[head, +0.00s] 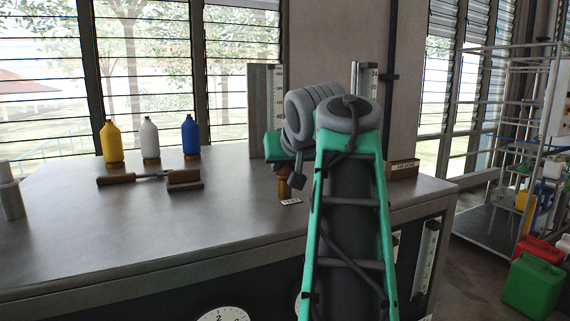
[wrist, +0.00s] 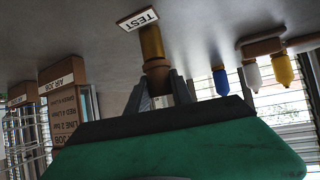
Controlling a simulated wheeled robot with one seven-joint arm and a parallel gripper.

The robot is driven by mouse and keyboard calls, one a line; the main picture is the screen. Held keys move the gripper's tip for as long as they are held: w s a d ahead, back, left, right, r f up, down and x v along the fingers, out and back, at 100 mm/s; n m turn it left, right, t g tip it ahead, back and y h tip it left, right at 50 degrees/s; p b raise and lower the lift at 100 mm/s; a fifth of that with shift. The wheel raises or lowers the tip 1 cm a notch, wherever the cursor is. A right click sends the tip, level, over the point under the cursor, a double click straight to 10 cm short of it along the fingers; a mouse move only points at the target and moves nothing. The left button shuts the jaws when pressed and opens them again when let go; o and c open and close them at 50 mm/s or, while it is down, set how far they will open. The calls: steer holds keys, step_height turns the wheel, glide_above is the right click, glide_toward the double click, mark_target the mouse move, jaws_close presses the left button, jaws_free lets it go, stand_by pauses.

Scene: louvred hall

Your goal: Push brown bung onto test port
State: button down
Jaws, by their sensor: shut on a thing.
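The brown bung (wrist: 157,72) is between the fingers of my gripper (wrist: 161,90), which is shut on it. In the wrist view, which is upside down, the bung is in line with the brass test port (wrist: 151,42) and meets its end in the picture. I cannot tell how far it is seated. A white TEST label (wrist: 138,19) lies on the bench beside the port's foot. In the head view the port (head: 284,188) stands below my gripper, near the label (head: 291,201). My arm hides much of this area there.
The bench (head: 150,230) holds yellow (head: 112,142), white (head: 149,138) and blue (head: 190,135) bottles at the back. Brown-handled pieces (head: 185,179) lie in front of them. A labelled box (head: 402,169) stands right of my arm.

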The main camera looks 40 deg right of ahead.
steer(key=c, duration=1)
jaws_free()
steer(key=shift+c, duration=0.2)
steer(key=shift+r, duration=0.1)
step_height(320, 180, up, 6)
steer(key=s+a+p, duration=0.1)
steer(key=s+p, duration=0.2)
steer(key=p, duration=0.3)
steer(key=shift+a, duration=0.35)
steer(key=p+v, duration=0.3)
steer(key=v, duration=0.4)
steer(key=shift+s+a+r, duration=0.15)
steer(key=shift+s+a, duration=0.05)
steer(key=shift+s, duration=0.05)
